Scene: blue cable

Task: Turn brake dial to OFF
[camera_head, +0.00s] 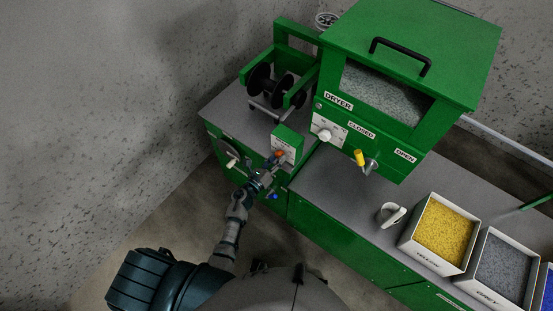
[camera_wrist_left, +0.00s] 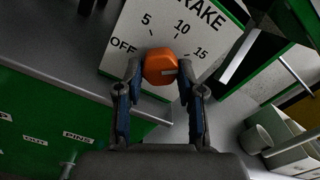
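The orange brake dial (camera_wrist_left: 159,66) sits on a white panel marked BRAKE, with OFF at left, then 5, 10 and 15. Its pale pointer mark faces right, towards the 15 side and away from OFF. The dial also shows in the head view (camera_head: 280,153), on the green brake box (camera_head: 289,138). My left gripper (camera_wrist_left: 160,80) is open, with one finger on each side of the dial. I cannot tell whether the fingers touch it. In the head view my left gripper (camera_head: 271,164) reaches up to the front of the box. My right gripper is not in view.
A black spool (camera_head: 262,85) stands on the bench behind the brake box. The green dryer (camera_head: 400,70) with a white knob (camera_head: 324,135) and yellow handle (camera_head: 360,157) is to the right. A white cup (camera_head: 391,214) and bins of yellow (camera_head: 445,232) and grey pellets stand farther right.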

